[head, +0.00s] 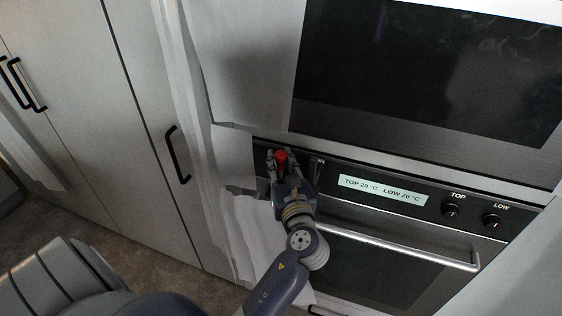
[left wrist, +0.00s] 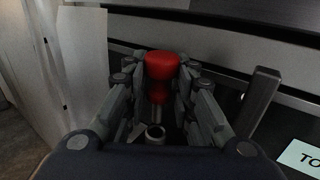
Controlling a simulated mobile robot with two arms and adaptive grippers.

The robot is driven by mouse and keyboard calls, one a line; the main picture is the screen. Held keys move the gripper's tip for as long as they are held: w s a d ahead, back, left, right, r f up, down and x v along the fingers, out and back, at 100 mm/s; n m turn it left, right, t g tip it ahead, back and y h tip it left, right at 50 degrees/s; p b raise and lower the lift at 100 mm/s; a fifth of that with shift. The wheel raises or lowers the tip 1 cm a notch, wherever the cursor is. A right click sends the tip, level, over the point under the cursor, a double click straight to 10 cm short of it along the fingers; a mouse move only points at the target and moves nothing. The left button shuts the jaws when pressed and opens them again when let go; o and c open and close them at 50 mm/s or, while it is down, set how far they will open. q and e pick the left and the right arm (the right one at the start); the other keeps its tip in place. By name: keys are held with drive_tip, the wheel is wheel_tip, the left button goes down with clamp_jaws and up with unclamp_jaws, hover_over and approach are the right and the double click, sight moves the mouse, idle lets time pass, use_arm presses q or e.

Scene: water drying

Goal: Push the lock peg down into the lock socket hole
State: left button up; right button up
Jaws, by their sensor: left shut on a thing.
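The lock peg has a red head (head: 281,156) and shows at the left end of the oven's control panel in the head view. In the left wrist view the red peg (left wrist: 161,68) stands between my fingers, with a narrower red part below its head. My left gripper (head: 283,160) is shut on the peg; its fingers (left wrist: 162,75) lie on both sides of it.
The oven panel has a lit display (head: 383,190) and two knobs, TOP (head: 450,210) and LOW (head: 492,221). The oven door handle (head: 400,247) sticks out below. A grey upright bar (left wrist: 256,100) stands right of my fingers. Cabinets with black handles (head: 177,155) are at left.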

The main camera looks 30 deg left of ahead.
sight(280, 175)
use_arm(q)
drive_tip(key=shift+f+b, duration=0.95)
drive_tip(key=shift+f, duration=0.9)
drive_tip(key=shift+r, duration=0.15)
drive_tip(key=shift+r+p, duration=0.75)
drive_tip(key=shift+p, duration=0.3)
drive_tip(key=shift+r+p, duration=1.25)
drive_tip(key=shift+r, duration=1.25)
drive_tip(key=shift+f+b, duration=2.15)
drive_tip(key=shift+f, duration=1.2)
drive_tip(key=o, duration=1)
drive_tip(key=shift+s, duration=0.1)
drive_tip(key=shift+o, duration=0.3)
drive_tip(key=shift+s+a, duration=0.1)
drive_tip(key=shift+f, duration=0.1)
